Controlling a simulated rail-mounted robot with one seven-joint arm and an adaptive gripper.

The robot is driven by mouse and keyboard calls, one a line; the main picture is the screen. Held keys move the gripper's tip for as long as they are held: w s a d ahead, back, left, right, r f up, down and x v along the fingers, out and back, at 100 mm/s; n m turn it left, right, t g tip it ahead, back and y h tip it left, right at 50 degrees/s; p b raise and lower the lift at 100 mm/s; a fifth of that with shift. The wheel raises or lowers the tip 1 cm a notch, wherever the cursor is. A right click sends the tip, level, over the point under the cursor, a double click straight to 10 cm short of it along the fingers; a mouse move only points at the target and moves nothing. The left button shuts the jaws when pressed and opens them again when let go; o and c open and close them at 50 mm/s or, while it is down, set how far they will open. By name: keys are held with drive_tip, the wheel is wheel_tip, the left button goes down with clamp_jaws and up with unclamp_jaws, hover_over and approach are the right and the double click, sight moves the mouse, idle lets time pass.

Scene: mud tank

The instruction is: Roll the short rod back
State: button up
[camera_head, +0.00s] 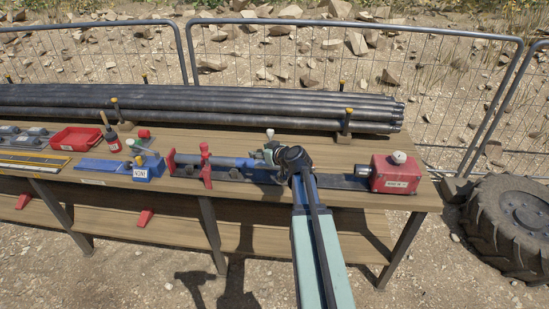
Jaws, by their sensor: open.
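A short grey rod (224,161) appears to lie level in the long fixture on the bench, running from the red upright clamp (206,165) toward my gripper. My gripper (266,154) is over the middle of the fixture, at the rod's right-hand side. Its jaws are open. My dark wrist and pale green arm come in from the front and hide part of the fixture. I cannot tell whether the fingers touch the rod.
The wooden bench (400,150) carries a red box with a pale knob (396,174) at right. Long dark pipes (230,111) lie behind. A blue block (147,166) and red tray (75,139) stand at left. A mesh fence (440,100) and tyre (510,222) lie beyond.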

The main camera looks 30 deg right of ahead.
drive_tip(key=b+v, duration=0.2)
drive_tip(key=v, duration=0.6)
drive_tip(key=shift+s+r, duration=0.1)
drive_tip(key=shift+s, duration=0.05)
